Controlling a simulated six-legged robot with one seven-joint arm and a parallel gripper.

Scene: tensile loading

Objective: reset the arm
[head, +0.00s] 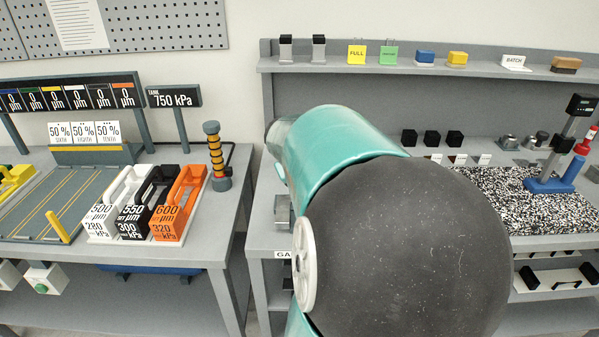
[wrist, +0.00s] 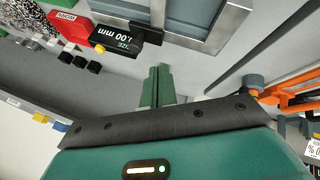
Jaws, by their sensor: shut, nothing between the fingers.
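My teal and dark grey arm fills the middle of the head view and hides what is behind it. My gripper is out of sight there. In the wrist view, my gripper (wrist: 158,88) shows as two green fingers side by side, shut with nothing between them. The fingers point away from the camera into open space between the benches. They touch nothing that I can see.
On the left bench, white, black and orange holders (head: 175,205) stand near a column of orange rings (head: 214,160). The right bench has a speckled mat (head: 525,200) and black cubes (head: 432,138). The wrist view shows a tilted display (wrist: 115,38) and a grey-framed panel (wrist: 205,20).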

